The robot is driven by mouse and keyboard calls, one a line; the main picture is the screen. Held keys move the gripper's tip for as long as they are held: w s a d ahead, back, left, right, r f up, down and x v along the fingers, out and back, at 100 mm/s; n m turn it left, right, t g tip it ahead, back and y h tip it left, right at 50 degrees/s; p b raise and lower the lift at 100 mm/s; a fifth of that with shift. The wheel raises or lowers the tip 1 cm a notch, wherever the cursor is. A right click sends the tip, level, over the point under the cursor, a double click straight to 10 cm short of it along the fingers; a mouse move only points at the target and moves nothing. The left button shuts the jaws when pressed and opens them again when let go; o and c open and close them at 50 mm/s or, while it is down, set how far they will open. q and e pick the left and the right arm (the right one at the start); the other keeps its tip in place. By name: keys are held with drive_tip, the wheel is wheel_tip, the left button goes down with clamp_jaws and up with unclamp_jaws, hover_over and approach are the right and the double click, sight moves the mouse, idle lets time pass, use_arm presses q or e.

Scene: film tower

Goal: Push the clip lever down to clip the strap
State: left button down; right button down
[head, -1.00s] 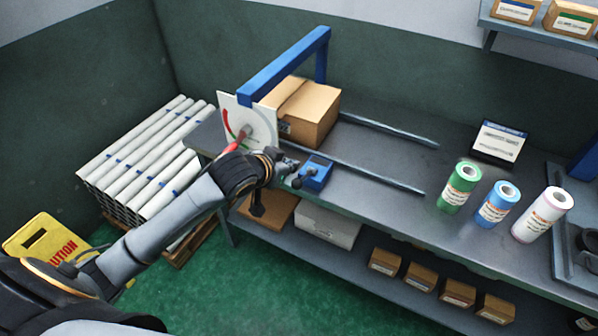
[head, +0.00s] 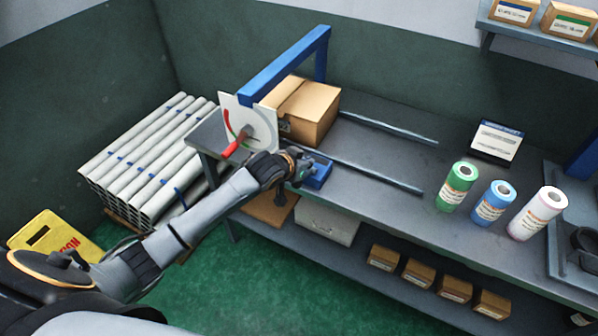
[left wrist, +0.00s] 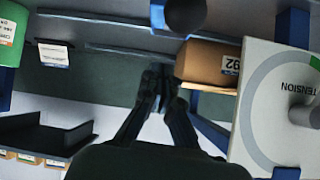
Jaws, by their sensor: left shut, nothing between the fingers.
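A blue clip block (head: 319,176) sits near the front edge of the workbench, partly covered by my left gripper. My left gripper (head: 304,168) is shut and empty, right at the block's left side in the head view; I cannot tell if it touches. The clip lever is mostly hidden behind the gripper there. In the left wrist view a round black knob (left wrist: 185,14) with blue beside it shows at the top edge, beyond my shut fingers (left wrist: 160,85). I cannot make out the strap. My right gripper is not in view.
A cardboard box (head: 309,108) stands under a blue arch (head: 290,62). A white tension dial panel (head: 234,112) with a red handle (head: 236,146) is left of it. Green (head: 458,187), blue (head: 493,202) and white (head: 537,213) rolls stand right.

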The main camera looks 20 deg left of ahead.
use_arm(q)
drive_tip(key=shift+s+a+f+p, duration=0.2)
drive_tip(key=shift+s+f+p, duration=0.25)
drive_tip(key=shift+s, duration=0.2)
drive_tip(key=shift+s+a+f+p, duration=0.15)
drive_tip(key=shift+s+f+p, duration=0.3)
drive_tip(key=shift+s, duration=0.15)
drive_tip(key=shift+s+a+f, duration=0.1)
drive_tip(key=shift+s+f, duration=0.1)
drive_tip(key=shift+s, duration=0.15)
drive_tip(key=shift+w+f, duration=0.1)
